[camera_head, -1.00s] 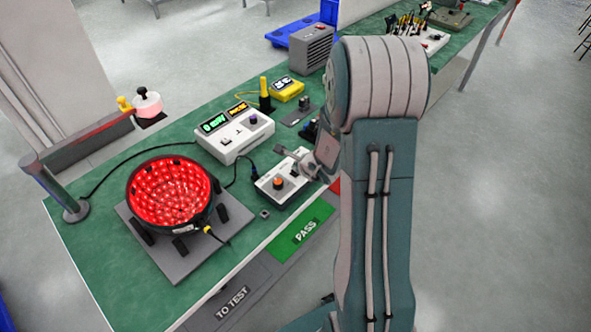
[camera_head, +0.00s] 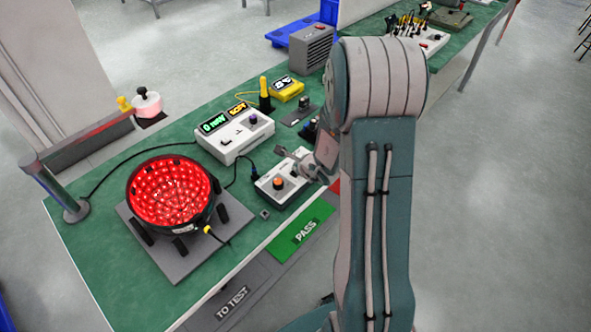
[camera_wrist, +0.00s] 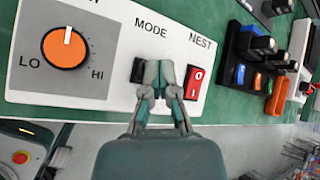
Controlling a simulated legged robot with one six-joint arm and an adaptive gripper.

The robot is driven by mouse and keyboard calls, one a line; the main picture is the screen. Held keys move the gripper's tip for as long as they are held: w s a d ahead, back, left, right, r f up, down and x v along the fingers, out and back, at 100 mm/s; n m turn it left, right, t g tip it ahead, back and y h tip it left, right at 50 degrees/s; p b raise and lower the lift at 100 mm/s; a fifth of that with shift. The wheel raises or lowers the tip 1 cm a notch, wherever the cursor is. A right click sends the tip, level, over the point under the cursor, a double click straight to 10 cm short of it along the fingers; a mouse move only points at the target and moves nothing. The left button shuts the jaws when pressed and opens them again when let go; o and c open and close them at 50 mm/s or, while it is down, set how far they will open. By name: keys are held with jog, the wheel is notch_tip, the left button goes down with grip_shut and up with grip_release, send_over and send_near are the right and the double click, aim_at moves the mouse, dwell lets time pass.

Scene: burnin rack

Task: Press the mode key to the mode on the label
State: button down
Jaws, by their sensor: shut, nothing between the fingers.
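The white control box (camera_head: 279,187) sits on the green bench, and its panel also shows in the wrist view (camera_wrist: 120,101). It carries an orange LO–HI knob (camera_wrist: 66,47), a black key (camera_wrist: 138,70) below the word MODE, and a red rocker (camera_wrist: 194,82) below NEST. My gripper (camera_wrist: 158,72) is shut and empty over the panel, its tips just right of the black key and partly overlapping it. I cannot tell whether they touch it. A round lamp (camera_head: 133,212) glows red on a grey plate. A small pale label on its side is unreadable.
A white meter (camera_head: 232,147) behind the box shows a green readout and a small amber one. A yellow device (camera_head: 287,91) and a grey vented unit (camera_head: 311,48) stand farther back. A green PASS mat (camera_head: 302,233) and grey TO TEST mat (camera_head: 233,303) lie along the front edge.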

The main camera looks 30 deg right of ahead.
jog(key=shift+r, duration=0.75)
jog(key=shift+r, duration=2.55)
